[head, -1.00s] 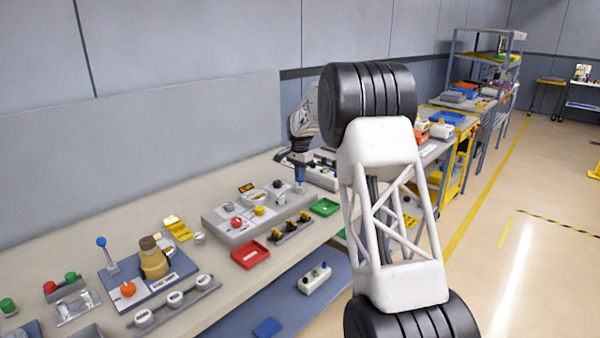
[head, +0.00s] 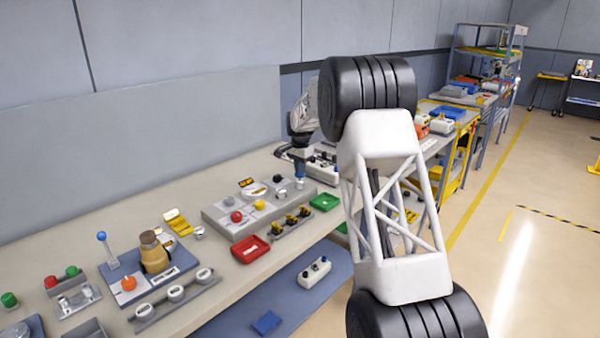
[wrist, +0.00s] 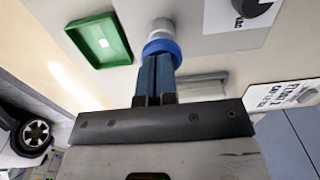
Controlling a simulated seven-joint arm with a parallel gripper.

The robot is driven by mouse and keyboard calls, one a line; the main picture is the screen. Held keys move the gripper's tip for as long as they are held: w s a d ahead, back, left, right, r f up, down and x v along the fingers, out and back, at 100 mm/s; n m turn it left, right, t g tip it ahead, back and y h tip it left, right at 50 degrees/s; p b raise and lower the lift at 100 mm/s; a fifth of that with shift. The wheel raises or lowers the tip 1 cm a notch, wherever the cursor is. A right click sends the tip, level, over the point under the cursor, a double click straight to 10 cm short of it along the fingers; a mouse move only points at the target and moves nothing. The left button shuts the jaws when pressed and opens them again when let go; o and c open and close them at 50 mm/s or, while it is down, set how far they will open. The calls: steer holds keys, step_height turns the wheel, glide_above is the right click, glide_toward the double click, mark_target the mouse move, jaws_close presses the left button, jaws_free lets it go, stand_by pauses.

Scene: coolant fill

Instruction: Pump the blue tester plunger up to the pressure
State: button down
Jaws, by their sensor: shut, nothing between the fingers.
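The blue tester plunger shows in the wrist view as a round blue cap (wrist: 170,47) on a pale grey cylinder (wrist: 160,25). My gripper (wrist: 158,60) has its blue fingers together with nothing between them. The fingertips are at the near side of the blue cap and overlap it in the picture; whether they press on it is unclear. In the head view my gripper (head: 299,172) points down over the right end of the grey panel (head: 222,218), just above a small grey cylinder. No pressure reading is legible.
A green tray (head: 325,202) lies right of the gripper, also seen in the wrist view (wrist: 100,42). A red tray (head: 250,249) and a rack (head: 290,224) with yellow-and-black parts stand in front of the panel. A white device (head: 324,172) lies behind the gripper.

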step_height(320, 180, up, 12)
steer(key=shift+r, duration=0.2)
stand_by(1.9)
steer(key=shift+w+r, duration=0.2)
steer(key=shift+r, duration=1.05)
steer(key=shift+f, duration=0.1)
step_height(320, 180, down, 14)
steer(key=shift+r, duration=0.1)
stand_by(0.3)
